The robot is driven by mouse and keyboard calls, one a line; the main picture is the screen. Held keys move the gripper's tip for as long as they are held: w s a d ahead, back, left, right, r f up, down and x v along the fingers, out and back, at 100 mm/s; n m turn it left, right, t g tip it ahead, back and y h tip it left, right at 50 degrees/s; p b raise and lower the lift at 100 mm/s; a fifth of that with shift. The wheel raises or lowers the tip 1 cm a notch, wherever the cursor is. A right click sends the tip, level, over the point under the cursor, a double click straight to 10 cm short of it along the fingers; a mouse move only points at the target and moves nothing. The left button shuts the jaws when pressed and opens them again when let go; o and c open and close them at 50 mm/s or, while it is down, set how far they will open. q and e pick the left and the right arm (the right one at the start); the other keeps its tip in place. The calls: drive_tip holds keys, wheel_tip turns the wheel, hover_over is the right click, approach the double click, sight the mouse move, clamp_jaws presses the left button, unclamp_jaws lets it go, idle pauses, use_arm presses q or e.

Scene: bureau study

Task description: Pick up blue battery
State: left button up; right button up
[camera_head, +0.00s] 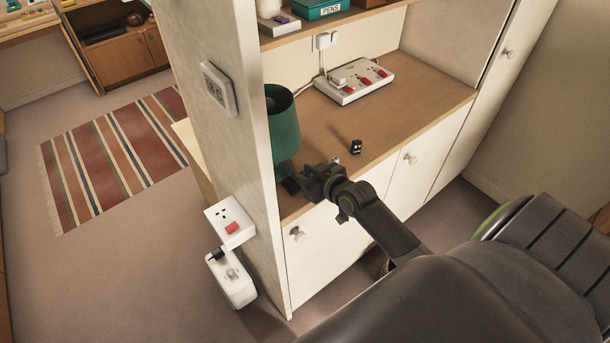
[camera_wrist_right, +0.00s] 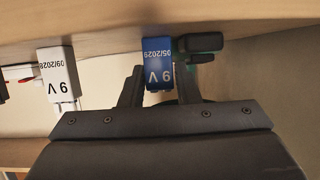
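The blue battery (camera_wrist_right: 158,63) shows upside down in the right wrist view, marked 9 V, standing on the wooden surface. My right gripper (camera_wrist_right: 160,82) is open, with its two fingers on either side of the battery. The gaps are narrow, and I cannot tell whether a finger touches it. In the head view my right gripper (camera_head: 303,179) is low over the front left of the wooden counter (camera_head: 405,117), and the battery is hidden there. My left gripper is not in view.
A white 9 V battery (camera_wrist_right: 60,75) stands to the left in the wrist view. A green lamp (camera_head: 283,128) stands close behind my right gripper, beside the upright panel (camera_head: 222,45). A small black object (camera_head: 356,147) and a white power strip (camera_head: 354,80) lie further right.

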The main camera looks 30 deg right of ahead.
drive_tip(key=shift+w, duration=0.1)
drive_tip(key=c, duration=0.6)
drive_tip(key=shift+d, duration=0.1)
